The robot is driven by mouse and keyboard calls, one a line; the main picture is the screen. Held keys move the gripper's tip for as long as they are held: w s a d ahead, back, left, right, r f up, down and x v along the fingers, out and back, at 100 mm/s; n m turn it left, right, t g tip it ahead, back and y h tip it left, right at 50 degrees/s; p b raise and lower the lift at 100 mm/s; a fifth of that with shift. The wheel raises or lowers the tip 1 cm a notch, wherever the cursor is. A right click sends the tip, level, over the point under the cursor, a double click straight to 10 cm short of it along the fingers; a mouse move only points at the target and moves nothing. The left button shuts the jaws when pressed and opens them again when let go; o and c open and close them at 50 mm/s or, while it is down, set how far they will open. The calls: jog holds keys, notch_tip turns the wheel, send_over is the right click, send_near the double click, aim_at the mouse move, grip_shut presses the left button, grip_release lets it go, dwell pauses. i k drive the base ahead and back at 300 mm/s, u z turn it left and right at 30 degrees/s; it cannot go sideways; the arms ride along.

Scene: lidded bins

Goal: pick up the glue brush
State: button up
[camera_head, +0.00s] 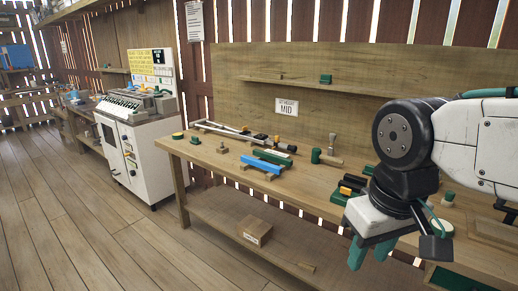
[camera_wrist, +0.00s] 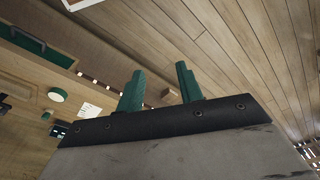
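A small upright brush-like thing (camera_head: 332,142) stands on the workbench near its back edge, right of the middle of the head view. It may be the glue brush, but it is too small to be sure. My gripper (camera_head: 370,254) hangs in front of the workbench's front edge, to the right of and nearer than the brush-like thing. Its two green fingers are apart with nothing between them. They also show apart in the wrist view (camera_wrist: 159,88). No brush can be made out in the wrist view.
The workbench (camera_head: 215,165) holds a green mallet (camera_head: 316,155), a blue bar (camera_head: 260,172), clamps and small blocks. A cardboard box (camera_head: 255,232) sits on the lower shelf. A white machine (camera_head: 135,150) stands at the left. The wooden floor (camera_head: 90,240) in front is clear.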

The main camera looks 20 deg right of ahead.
aim_at(448, 202)
jog(key=z, duration=0.95)
jog(key=i, duration=1.1)
jog(key=z, duration=0.85)
